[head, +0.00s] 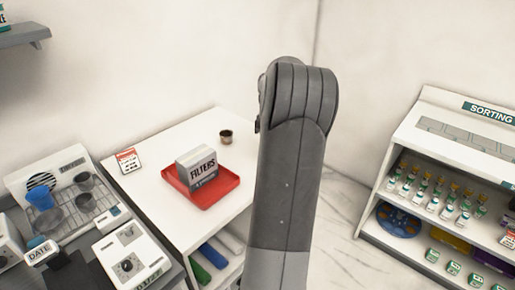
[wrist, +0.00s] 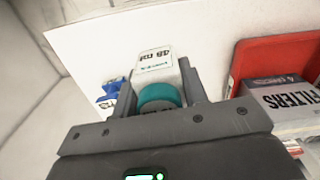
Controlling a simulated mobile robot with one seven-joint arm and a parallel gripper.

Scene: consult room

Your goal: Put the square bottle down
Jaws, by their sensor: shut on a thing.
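The square bottle (wrist: 155,66) shows in the wrist view, white with a teal cap (wrist: 160,95) and a printed label. My gripper (wrist: 157,84) is shut on it, one finger on each side. The bottle is over the white tabletop (wrist: 215,40), left of the red tray (wrist: 250,58). I cannot tell whether its base touches the surface. In the head view my arm hides the gripper and the bottle.
The red tray holds a FILTERS box (head: 197,165). A small dark cup (head: 226,137) and a card (head: 128,160) are on the white table (head: 165,138). A blue-and-white item (wrist: 110,92) lies left of the bottle. Shelves with vials (head: 435,195) stand at right.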

